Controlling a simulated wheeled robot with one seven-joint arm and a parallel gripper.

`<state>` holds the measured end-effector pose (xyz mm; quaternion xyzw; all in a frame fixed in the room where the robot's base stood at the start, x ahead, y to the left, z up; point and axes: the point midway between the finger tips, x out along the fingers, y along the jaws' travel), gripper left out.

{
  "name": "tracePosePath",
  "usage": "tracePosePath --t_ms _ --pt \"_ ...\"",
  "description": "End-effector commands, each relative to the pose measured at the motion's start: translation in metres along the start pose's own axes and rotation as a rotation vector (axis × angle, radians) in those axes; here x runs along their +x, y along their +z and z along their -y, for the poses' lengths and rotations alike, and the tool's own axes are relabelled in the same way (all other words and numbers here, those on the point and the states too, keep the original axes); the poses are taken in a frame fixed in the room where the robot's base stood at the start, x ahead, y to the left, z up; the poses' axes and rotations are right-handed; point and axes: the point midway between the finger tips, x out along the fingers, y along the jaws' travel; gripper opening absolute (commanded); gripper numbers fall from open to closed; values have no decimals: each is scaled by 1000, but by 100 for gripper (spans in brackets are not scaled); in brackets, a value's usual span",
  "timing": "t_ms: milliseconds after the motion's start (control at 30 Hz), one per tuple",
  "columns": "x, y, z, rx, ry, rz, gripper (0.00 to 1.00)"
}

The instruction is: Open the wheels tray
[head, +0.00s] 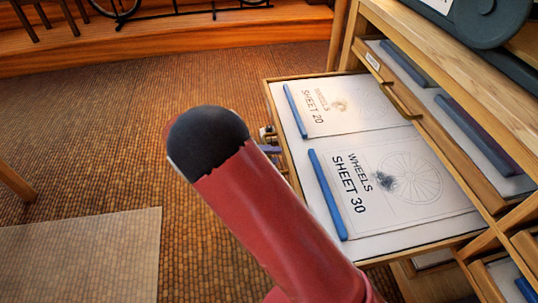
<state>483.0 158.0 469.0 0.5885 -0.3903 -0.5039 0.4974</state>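The wheels tray (372,246) is pulled out of the wooden cabinet on the right and stands open. Two sheets lie in it, one marked WHEELS SHEET 20 (350,103) and one marked WHEELS SHEET 30 (405,170). Blue bars (327,195) lie along their left edges. My red arm with its black rounded joint crosses the middle of the view and hides part of the tray's front. A small part of my gripper (269,139) shows beside the tray's front edge. Its fingers are mostly hidden, so I cannot tell whether it grips the tray's handle.
Above it, another tray (488,195) with a brass handle (401,100) and label sits in the cabinet (440,40). A dark rounded object (480,20) stands on top. More trays lie below right. The woven floor (110,120) at left is open, with a pale mat (90,255).

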Motion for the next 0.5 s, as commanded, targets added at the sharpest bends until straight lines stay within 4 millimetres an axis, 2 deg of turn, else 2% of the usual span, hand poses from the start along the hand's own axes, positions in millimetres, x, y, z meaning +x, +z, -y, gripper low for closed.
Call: tracePosePath --t_ms 133,233,500 --pt "-1 0 0 1 0 -1 29" --pt "-10 0 0 1 0 -3 29" --pt "-55 0 0 1 0 -3 29"
